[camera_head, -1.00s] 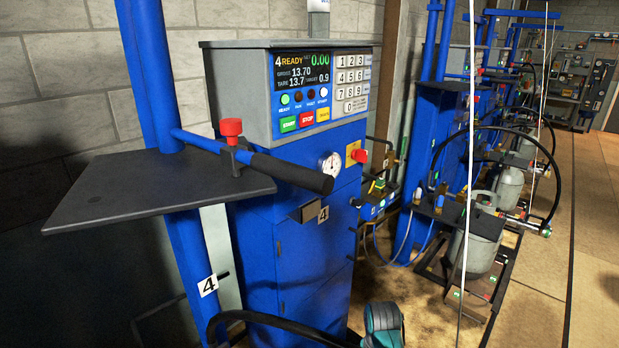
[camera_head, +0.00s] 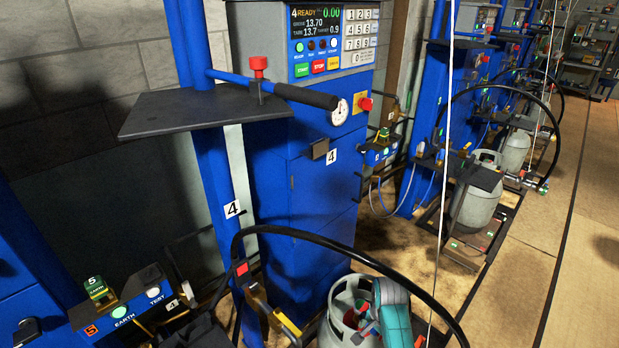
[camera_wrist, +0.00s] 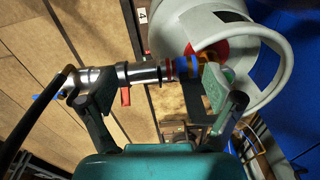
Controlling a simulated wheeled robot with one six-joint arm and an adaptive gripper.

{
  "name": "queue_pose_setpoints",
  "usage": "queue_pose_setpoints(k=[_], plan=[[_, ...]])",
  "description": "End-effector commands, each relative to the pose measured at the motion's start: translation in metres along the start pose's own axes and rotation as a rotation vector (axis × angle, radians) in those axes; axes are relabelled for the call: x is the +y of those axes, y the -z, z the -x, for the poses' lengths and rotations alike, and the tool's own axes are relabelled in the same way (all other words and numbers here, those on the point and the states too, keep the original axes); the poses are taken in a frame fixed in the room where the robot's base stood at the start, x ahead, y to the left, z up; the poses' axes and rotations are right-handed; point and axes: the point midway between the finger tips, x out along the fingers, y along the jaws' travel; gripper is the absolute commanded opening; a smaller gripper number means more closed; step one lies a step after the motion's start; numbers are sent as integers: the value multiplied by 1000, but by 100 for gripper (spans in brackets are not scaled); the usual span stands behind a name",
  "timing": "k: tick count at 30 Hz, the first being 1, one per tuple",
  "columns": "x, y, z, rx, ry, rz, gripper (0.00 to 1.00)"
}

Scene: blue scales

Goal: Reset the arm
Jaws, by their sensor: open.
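My gripper (camera_wrist: 155,92) shows in the wrist view with its two teal-padded fingers wide apart. A metal filling coupling (camera_wrist: 135,75) with red and blue bands lies across the picture beyond or between the fingers; I cannot tell if either finger touches it. Its right end is at the valve area inside the pale collar of a gas cylinder (camera_wrist: 203,22). A black hose (camera_wrist: 25,120) runs from its left end. In the head view, my teal arm (camera_head: 392,305) is at the bottom, in front of the grey cylinder (camera_head: 338,318). The fingers are not clear there.
The blue scale cabinet numbered 4 (camera_head: 320,215) stands behind the cylinder, its display reading READY and 13.70. A black hose (camera_head: 345,250) arches over the cylinder. A dark shelf (camera_head: 190,112) juts out at left. Floor at right (camera_head: 540,260) is clear.

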Motion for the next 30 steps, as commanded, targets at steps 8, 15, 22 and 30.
queue_pose_setpoints(k=[8, 15, 22, 30], plan=[[22, -20, -31, 46, 51, 50, 90], [58, -51, -65, 126, 130, 131, 90], [104, -90, -86, 242, 225, 231, 90], [161, -139, -81, 389, 321, 347, 90]])
